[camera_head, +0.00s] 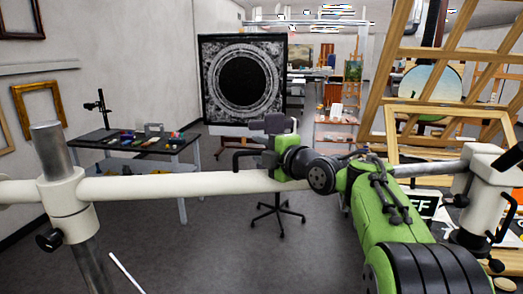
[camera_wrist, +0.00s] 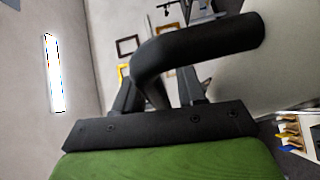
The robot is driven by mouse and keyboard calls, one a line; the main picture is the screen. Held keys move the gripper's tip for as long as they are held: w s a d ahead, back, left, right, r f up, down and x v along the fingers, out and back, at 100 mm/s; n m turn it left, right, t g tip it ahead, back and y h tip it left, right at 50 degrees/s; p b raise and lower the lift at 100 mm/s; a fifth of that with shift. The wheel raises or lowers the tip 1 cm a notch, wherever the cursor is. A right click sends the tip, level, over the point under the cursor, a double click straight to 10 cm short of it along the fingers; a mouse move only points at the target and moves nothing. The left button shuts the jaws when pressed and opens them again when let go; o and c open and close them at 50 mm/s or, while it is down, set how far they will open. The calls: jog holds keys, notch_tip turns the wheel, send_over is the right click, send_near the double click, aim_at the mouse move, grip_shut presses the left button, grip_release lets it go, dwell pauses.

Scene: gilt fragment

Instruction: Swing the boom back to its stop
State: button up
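The boom (camera_head: 180,184) is a long white tube running across the head view. A white collar with a black knob holds it on a steel post (camera_head: 50,150) at left. A black bent handle (camera_head: 236,160) sits by the boom's middle. My gripper (camera_head: 258,153) is at that handle. In the wrist view the handle (camera_wrist: 210,47) passes between my two black fingers (camera_wrist: 160,88), which look shut on it. The contact faces are partly hidden. The boom's white side (camera_wrist: 285,65) shows at right there. I cannot make out the stop.
A steel rod (camera_head: 430,168) leads to a white head (camera_head: 475,195) at right. A dark worktable (camera_head: 135,140) with small items stands behind the boom at left. An office chair (camera_head: 278,212) stands behind the boom. Wooden easel frames (camera_head: 392,75) fill the right. The floor at centre left is clear.

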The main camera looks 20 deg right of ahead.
jog(key=shift+s+d+f, duration=0.1)
jog(key=shift+s+d, duration=0.05)
jog(key=shift+s, duration=0.2)
jog(key=b+v, duration=0.4)
jog(key=v, duration=1.1)
jog(key=shift+b, duration=0.35)
jog(key=s+a+f+m+g+h, duration=0.3)
jog(key=s+a+f+m+g, duration=0.35)
jog(key=f+m, duration=0.5)
jog(key=s+a+f+m+g+h, duration=0.1)
jog(key=s+f+m+g, duration=0.3)
jog(key=s+f+m, duration=0.6)
jog(key=s+f+h, duration=0.1)
jog(key=s+f, duration=0.4)
jog(key=s, duration=0.1)
jog(key=shift+f+h, duration=0.4)
